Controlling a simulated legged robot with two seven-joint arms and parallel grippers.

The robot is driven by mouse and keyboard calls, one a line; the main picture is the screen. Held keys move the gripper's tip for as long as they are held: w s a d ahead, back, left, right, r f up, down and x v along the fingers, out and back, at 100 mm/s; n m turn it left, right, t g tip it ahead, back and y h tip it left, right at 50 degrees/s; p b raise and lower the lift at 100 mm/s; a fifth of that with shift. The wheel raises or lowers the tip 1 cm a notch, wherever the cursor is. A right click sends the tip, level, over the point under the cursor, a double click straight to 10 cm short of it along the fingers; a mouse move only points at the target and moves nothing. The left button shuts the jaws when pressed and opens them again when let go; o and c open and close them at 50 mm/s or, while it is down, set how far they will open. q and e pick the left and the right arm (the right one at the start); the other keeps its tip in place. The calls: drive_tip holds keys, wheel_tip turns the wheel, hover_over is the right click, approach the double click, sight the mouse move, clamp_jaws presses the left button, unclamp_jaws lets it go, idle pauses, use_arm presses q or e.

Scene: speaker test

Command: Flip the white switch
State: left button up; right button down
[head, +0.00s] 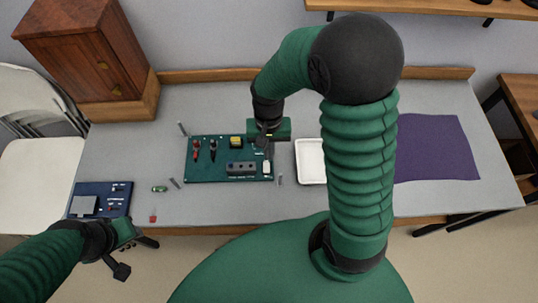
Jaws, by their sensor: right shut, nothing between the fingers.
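A dark green board (215,174) lies on the grey table. My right gripper (263,143) is shut and empty over the board's upper right, just above the white part in the picture. Whether it touches the board is hard to tell. My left gripper (135,257) is open and empty in front of the table's near left edge.
A blue board (90,205) with a grey plate lies at the table's left. A small green object (159,188) and a small red one (153,216) lie nearby. A white tray (309,161) and a purple mat (432,148) are to the right. A wooden cabinet (80,55) stands back left.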

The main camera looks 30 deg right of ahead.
drive_tip(key=r, duration=0.4)
drive_tip(key=shift+s+r, duration=0.15)
drive_tip(key=shift+s, duration=0.05)
drive_tip(key=shift+w, duration=0.1)
